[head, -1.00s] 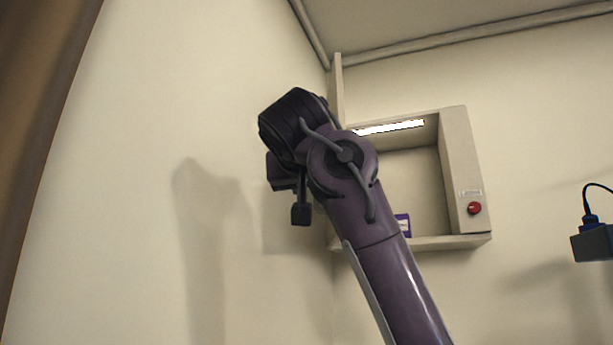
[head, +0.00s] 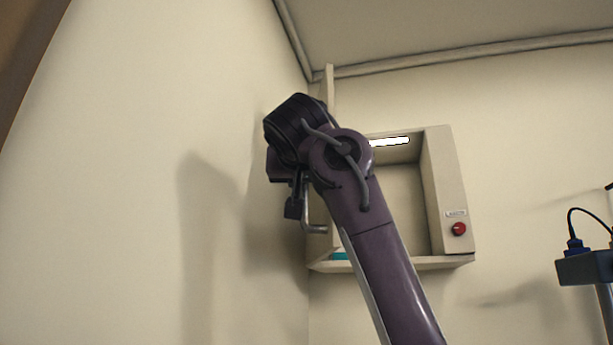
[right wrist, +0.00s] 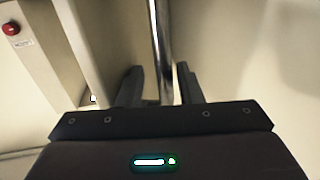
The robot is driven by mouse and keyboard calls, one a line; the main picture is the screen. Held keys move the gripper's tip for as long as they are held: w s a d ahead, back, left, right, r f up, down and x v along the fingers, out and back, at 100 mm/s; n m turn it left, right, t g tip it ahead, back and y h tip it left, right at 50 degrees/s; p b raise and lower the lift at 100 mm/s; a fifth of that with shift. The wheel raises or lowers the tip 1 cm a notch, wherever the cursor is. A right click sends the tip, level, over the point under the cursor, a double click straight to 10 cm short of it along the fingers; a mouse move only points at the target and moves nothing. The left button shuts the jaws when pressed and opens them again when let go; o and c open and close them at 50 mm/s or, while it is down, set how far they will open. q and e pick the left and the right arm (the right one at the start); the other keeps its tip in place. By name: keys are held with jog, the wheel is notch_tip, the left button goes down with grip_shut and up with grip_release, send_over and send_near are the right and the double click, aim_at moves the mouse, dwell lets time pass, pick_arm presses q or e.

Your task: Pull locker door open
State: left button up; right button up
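The locker (head: 447,195) is a cream wall box with an open front and a lit strip inside. Its door (head: 328,88) stands swung out at the left side, seen nearly edge-on and mostly hidden behind my right arm. A bent metal handle (head: 314,228) shows below my right wrist. My right gripper (head: 294,207) is beside the handle in the head view. In the right wrist view the shiny handle bar (right wrist: 161,45) runs between the two fingers of the gripper (right wrist: 158,80), with a gap visible on each side. My left gripper is out of view.
A red button (head: 459,229) sits on the locker's right front. A teal item (head: 339,256) shows at the locker's bottom, partly hidden by my arm. A dark box with a blue plug and cable (head: 585,266) is at the right. The wall is close on the left.

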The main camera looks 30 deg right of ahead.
jog(key=shift+w, duration=0.45)
jog(key=shift+s, duration=0.2)
jog(key=shift+c, duration=0.6)
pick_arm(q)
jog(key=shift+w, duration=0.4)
pick_arm(e)
grip_shut()
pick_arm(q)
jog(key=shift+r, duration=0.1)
pick_arm(e)
jog(key=shift+a, duration=0.1)
